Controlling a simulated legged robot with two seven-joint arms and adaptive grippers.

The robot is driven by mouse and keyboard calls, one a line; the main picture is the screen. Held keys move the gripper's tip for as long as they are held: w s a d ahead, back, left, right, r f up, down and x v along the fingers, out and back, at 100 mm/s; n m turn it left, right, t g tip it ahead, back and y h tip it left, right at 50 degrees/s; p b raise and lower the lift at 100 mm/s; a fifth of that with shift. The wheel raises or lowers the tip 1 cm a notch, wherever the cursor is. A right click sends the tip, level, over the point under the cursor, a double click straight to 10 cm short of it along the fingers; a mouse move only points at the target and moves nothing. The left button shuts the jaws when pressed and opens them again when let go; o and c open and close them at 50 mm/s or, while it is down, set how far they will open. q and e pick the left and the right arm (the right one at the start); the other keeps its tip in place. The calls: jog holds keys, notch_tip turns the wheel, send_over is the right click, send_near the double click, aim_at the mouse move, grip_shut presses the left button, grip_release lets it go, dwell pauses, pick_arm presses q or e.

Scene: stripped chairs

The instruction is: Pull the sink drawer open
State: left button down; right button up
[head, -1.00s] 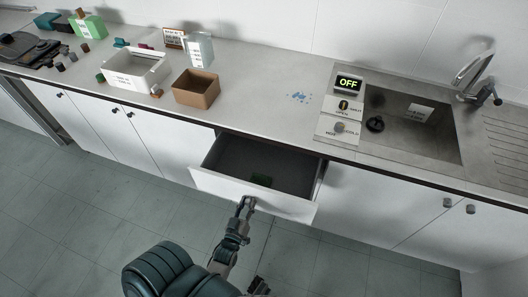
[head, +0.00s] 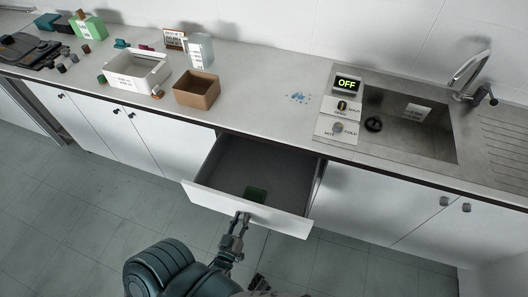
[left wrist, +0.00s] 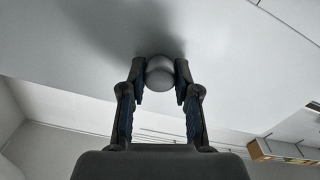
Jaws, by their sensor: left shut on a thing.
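The sink drawer (head: 250,209) is pulled well out from under the counter, left of the sink, and its dark inside shows. A small green thing (head: 255,194) lies on its floor near the front. My left gripper (head: 241,217) is at the middle of the drawer front. In the left wrist view my left gripper (left wrist: 160,80) has its two fingers shut on the round grey knob (left wrist: 160,72) of the white drawer front (left wrist: 220,60). In the head view the knob is hidden by the gripper. My right gripper cannot be made out.
The sink (head: 408,125) is at the right, with a tap (head: 468,75) behind it and an OFF display (head: 347,84) beside it. A brown box (head: 196,89) and a white bin (head: 136,70) stand on the counter. The floor before the cabinets is clear.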

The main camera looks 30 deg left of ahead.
pick_arm(q)
jog(key=shift+p+v, duration=0.35)
jog(key=shift+v, duration=1.35)
jog(key=c, duration=0.5)
grip_release()
pick_arm(e)
jog(key=shift+s+d+f, duration=0.1)
jog(key=shift+s+f, duration=0.1)
jog(key=shift+s, duration=0.3)
jog(key=shift+s+d+f, duration=0.1)
jog(key=shift+s+f, duration=0.1)
jog(key=shift+s, duration=0.25)
pick_arm(q)
jog(key=shift+p+v, duration=0.55)
jog(key=shift+v, duration=2.45)
pick_arm(e)
jog(key=shift+w+r, duration=0.15)
jog(key=shift+r, duration=0.45)
